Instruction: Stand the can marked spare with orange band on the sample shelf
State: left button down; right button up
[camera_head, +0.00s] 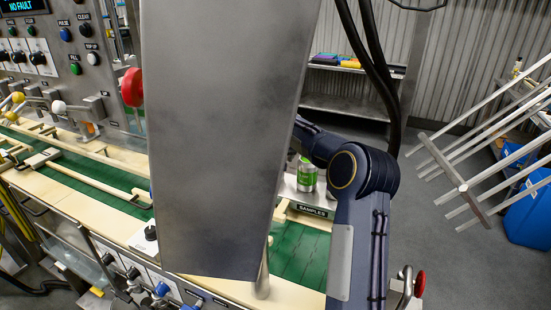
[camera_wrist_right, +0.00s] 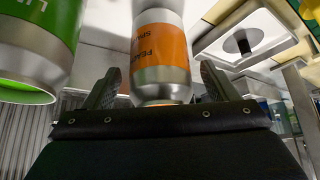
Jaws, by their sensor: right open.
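The can with the orange band (camera_wrist_right: 160,45), partly lettered, shows in the right wrist view, upside down in that picture. My right gripper (camera_wrist_right: 155,88) is open, with one finger on each side of this can; gaps show beside it. The can's far end meets a pale surface at the top; I cannot tell whether it rests there. In the head view, the sample shelf (camera_head: 290,188) carries a SAMPLES label. A green-banded can (camera_head: 307,175) stands on it and also shows close by in the wrist view (camera_wrist_right: 35,40). The orange-banded can and right gripper are hidden in the head view. My left gripper is not in view.
A large grey panel blocks the middle of the head view. A green conveyor (camera_head: 300,250) runs beside the sample shelf. The control panel (camera_head: 50,45) stands at left. A rack (camera_head: 345,100) is behind, and a blue container (camera_head: 530,215) is at right.

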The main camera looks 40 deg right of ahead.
jog(key=shift+r, duration=0.1)
jog(key=b+v, duration=0.1)
jog(key=v, duration=0.6)
jog(key=shift+r+b, duration=0.2)
jog(key=shift+b, duration=0.15)
jog(key=shift+s+a+f, duration=0.1)
jog(key=shift+s, duration=0.05)
